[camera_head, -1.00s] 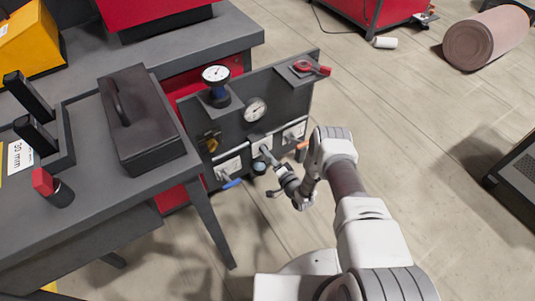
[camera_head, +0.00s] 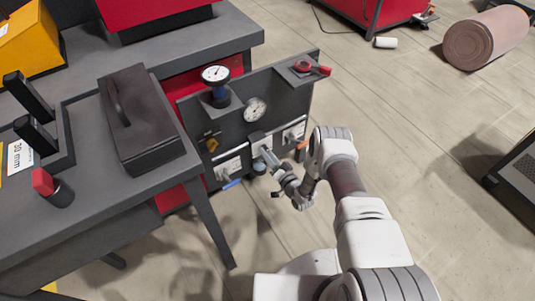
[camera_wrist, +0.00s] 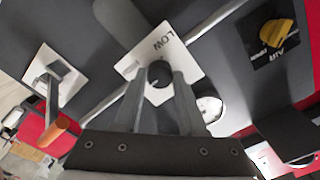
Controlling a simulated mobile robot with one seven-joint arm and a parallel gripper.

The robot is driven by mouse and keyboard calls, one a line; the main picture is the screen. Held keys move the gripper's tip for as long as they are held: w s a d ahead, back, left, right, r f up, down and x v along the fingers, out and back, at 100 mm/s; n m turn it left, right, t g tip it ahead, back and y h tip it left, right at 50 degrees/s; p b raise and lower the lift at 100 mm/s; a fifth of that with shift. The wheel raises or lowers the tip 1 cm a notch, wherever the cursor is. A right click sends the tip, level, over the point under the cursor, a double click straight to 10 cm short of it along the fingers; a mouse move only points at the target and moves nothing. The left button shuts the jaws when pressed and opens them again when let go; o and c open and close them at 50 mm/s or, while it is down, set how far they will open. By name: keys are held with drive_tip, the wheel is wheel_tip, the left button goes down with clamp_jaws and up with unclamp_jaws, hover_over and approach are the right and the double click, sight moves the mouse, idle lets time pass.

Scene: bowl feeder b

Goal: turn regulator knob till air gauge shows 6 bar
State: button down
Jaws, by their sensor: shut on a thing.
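A dark round knob (camera_wrist: 159,71) sits on a white plate with the letters LOW, part of the print perhaps hidden. My gripper (camera_wrist: 160,86) has one finger on each side of this knob and is shut on it. In the head view my gripper (camera_head: 264,151) reaches the low middle of the grey panel (camera_head: 285,95), and its fingers mostly hide the knob. A round white gauge (camera_head: 255,110) is on the panel above; its needle is too small to read. A second dial (camera_head: 215,74) stands on a blue and black body on the panel's shelf.
A yellow knob (camera_wrist: 279,33) sits by an AIR label. An orange-tipped lever (camera_wrist: 60,131) and a blue lever (camera_head: 231,184) flank my gripper.

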drive_tip(key=n, duration=0.6)
drive_tip(key=shift+n, duration=0.4)
idle(0.4)
drive_tip(key=shift+c, duration=2.4)
unclamp_jaws()
drive_tip(key=shift+s+d, duration=0.1)
